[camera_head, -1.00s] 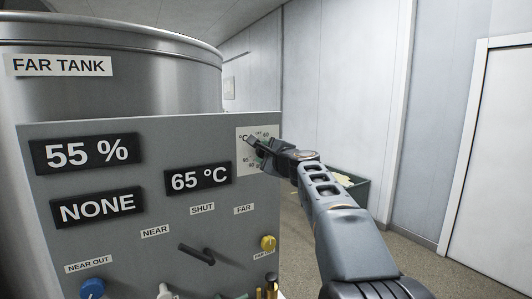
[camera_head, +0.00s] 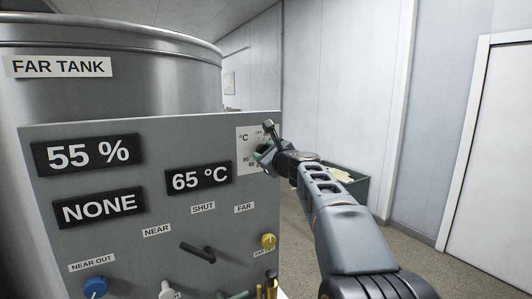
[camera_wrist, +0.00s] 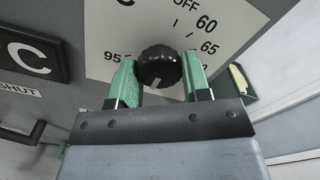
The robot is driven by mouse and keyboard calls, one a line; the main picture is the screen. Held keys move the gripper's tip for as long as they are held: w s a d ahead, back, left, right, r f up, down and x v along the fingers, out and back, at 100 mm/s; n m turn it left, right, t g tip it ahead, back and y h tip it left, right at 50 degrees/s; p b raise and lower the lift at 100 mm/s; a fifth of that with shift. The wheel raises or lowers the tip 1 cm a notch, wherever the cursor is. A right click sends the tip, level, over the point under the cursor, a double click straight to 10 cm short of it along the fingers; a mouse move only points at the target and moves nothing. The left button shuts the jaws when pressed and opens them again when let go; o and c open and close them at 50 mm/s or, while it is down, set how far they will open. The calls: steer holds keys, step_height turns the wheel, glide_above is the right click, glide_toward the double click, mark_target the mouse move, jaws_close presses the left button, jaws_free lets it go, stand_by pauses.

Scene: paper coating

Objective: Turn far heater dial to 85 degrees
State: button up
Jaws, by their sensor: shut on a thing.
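The far heater dial is a round black knob (camera_wrist: 158,66) on a white scale plate (camera_head: 243,137) at the panel's upper right edge. My gripper (camera_wrist: 158,74) has its green fingers shut on either side of the knob. The knob's white mark points down toward my gripper in the wrist view. OFF, 60 and 65 show at upper right and 95 at left; my gripper hides the numbers near the mark. In the head view my gripper (camera_head: 266,150) covers most of the knob. The temperature display (camera_head: 198,178) reads 65 °C.
The grey panel (camera_head: 120,245) stands before the steel far tank (camera_head: 150,75). Below are a dark valve lever (camera_head: 197,251), a blue knob (camera_head: 95,287) and a yellow knob (camera_head: 268,241). A dark green bin (camera_head: 358,190) stands on the floor behind my arm.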

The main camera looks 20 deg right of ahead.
stand_by(0.4)
steer(key=o, duration=0.9)
steer(key=s+b, duration=0.1)
steer(key=s, duration=0.3)
steer(key=s+d+b, duration=0.1)
steer(key=s, duration=0.4)
steer(key=s+b, duration=0.1)
steer(key=s, duration=0.3)
steer(key=shift+s+d, duration=0.25)
steer(key=shift+s, duration=0.1)
